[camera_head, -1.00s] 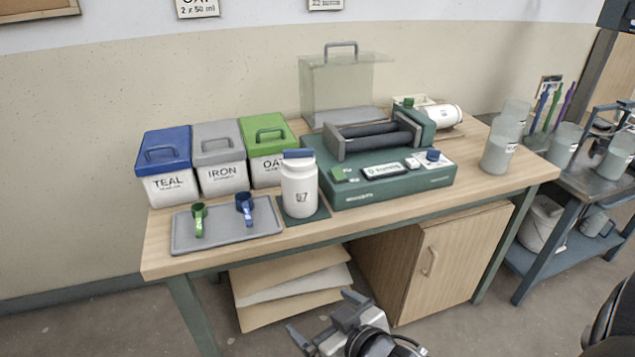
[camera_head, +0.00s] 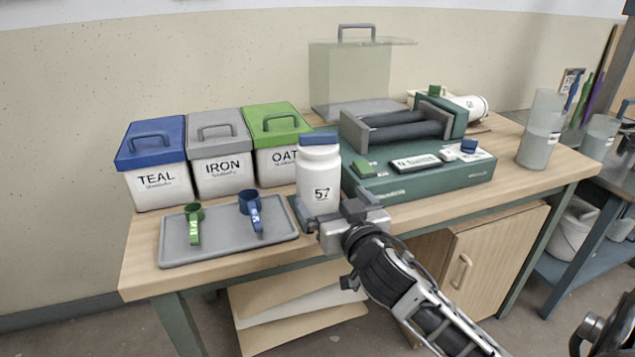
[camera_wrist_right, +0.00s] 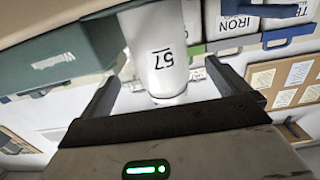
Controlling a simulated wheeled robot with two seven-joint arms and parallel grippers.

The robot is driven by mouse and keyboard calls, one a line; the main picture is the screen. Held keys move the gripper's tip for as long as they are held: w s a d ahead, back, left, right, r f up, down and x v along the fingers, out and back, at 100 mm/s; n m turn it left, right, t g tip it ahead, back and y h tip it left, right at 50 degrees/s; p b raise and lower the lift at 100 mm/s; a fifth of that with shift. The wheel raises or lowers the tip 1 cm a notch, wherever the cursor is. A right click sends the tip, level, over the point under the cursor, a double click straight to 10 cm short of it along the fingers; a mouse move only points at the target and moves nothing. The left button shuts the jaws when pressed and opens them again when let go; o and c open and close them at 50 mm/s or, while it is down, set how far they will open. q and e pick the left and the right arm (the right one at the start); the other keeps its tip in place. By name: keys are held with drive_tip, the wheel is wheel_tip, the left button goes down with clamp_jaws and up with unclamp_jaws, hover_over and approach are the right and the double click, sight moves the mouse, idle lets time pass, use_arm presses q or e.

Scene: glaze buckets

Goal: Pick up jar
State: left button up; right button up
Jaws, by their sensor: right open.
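The white jar (camera_head: 318,176), marked 57 with a blue lid, stands upright on a dark mat at the table's front edge. My right gripper (camera_head: 325,212) is open at the front of the jar, low on its body. In the right wrist view the jar (camera_wrist_right: 157,50) appears upside down between the two spread fingers of my right gripper (camera_wrist_right: 165,92). Both fingers look apart from the jar. My left gripper does not show.
A grey tray (camera_head: 225,246) with a green scoop (camera_head: 194,222) and a blue scoop (camera_head: 251,208) lies left of the jar. TEAL, IRON and OAT buckets (camera_head: 160,190) stand behind. A green roller machine (camera_head: 430,185) stands close on the right.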

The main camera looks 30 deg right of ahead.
sight(318, 178)
drive_tip(key=x, duration=0.9)
drive_tip(key=shift+f, duration=0.1)
drive_tip(key=c, duration=1.2)
drive_tip(key=shift+r, duration=0.25)
drive_tip(key=shift+r, duration=0.1)
